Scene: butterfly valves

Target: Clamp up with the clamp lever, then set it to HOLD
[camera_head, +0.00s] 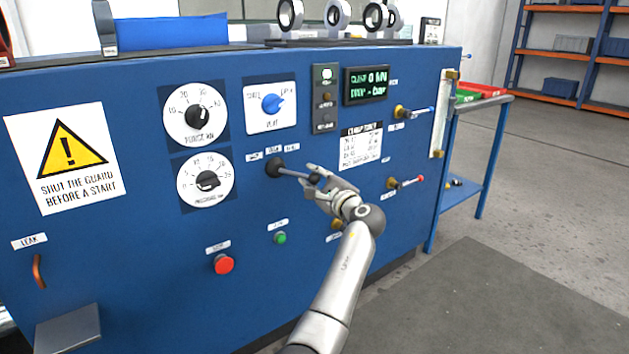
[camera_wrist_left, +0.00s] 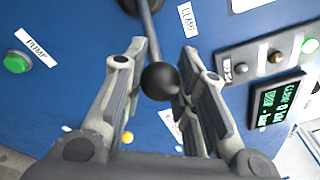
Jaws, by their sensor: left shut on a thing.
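The clamp lever (camera_head: 294,171) sticks out of the blue panel from a dark round boss, below a row of small white labels. Its rod runs to the right and ends in a black ball knob, which shows in the left wrist view (camera_wrist_left: 160,81) between the two fingers. My left gripper (camera_head: 319,180) is at the knob end and shut on the lever. In the left wrist view a CLAMP label (camera_wrist_left: 187,19) sits beside the rod. The green display (camera_head: 366,84) reads CLAMP 0 kN. My right gripper is not in view.
A red button (camera_head: 223,264) and a green button (camera_head: 280,238) sit below the lever. Two dials (camera_head: 195,115) and a blue selector knob (camera_head: 272,103) are up and left. Two smaller levers (camera_head: 405,183) stick out at the right.

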